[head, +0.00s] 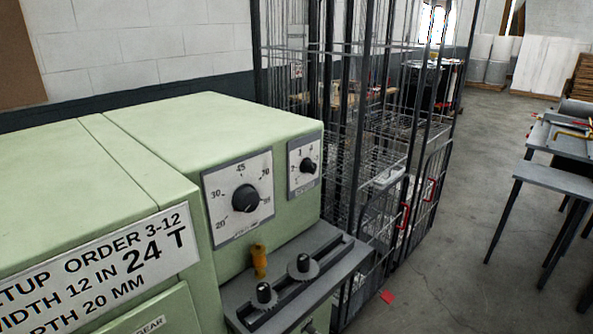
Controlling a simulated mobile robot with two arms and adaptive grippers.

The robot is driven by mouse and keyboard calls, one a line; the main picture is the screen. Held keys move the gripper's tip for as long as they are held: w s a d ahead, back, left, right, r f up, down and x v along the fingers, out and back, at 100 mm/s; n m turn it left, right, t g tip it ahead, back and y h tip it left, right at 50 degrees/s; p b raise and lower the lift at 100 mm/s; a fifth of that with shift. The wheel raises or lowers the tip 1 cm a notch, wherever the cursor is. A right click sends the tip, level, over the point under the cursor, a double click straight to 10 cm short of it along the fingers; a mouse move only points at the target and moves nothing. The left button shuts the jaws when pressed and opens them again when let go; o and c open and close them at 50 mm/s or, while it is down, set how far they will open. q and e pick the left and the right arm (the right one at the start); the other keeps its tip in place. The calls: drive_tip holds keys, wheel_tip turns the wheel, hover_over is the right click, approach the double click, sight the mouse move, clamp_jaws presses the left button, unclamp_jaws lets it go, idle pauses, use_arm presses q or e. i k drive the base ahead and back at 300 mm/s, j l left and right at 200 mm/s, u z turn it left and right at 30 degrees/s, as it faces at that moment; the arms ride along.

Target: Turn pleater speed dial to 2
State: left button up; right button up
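A pale green machine (215,120) fills the left and middle of the head view. Its front has two black dials on white plates. The larger dial (246,199) has numbers around it such as 20, 30 and 45. The smaller dial (308,166), to its upper right, has single-digit marks, among them what looks like a 2 at its left. The small print under the dials is too small to read, and I cannot tell for sure which mark the smaller dial points to. Neither of my grippers is in view.
A grey slotted ledge (290,280) with two black knobs and a yellow-orange handle (259,261) juts out below the dials. A sign (100,270) is on the machine's left. Wire cage carts (385,150) stand behind. Grey tables (555,178) are at right, with open floor between.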

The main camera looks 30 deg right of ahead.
sight(306, 165)
drive_tip(key=z, duration=1.05)
